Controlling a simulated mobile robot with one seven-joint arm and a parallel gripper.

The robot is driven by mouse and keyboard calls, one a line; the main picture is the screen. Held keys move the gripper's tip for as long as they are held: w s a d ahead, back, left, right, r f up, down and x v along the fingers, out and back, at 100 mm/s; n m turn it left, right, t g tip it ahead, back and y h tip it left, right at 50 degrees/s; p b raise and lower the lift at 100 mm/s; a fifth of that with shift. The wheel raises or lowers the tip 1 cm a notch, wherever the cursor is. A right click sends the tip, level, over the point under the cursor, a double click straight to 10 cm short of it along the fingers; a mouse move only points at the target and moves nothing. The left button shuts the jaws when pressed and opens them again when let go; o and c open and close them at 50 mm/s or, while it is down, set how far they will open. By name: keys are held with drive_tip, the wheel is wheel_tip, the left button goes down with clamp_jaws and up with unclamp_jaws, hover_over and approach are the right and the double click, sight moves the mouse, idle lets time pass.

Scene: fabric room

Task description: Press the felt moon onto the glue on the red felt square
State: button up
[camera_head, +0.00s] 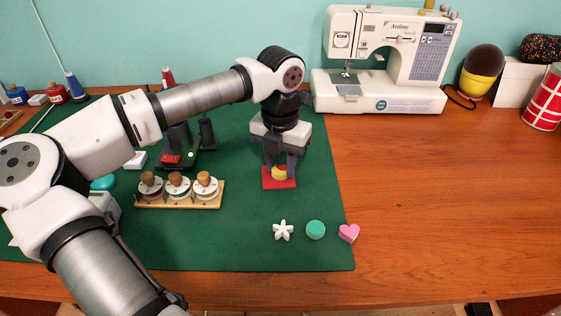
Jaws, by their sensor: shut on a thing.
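The red felt square (281,184) lies on the green mat, right of the wooden stamp rack. My gripper (279,170) points down right over it and is shut on the yellow felt moon (281,174). The moon is partly hidden by the fingers. It is at or just above the square; I cannot tell whether it touches. The glue on the square is hidden from view.
A white flower (283,230), a teal disc (315,229) and a pink heart (348,233) lie in front. A wooden rack (180,201) with three round-handled stamps stands left. A sewing machine (388,60) stands behind.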

idle(0.4)
drive_tip(key=o, duration=1)
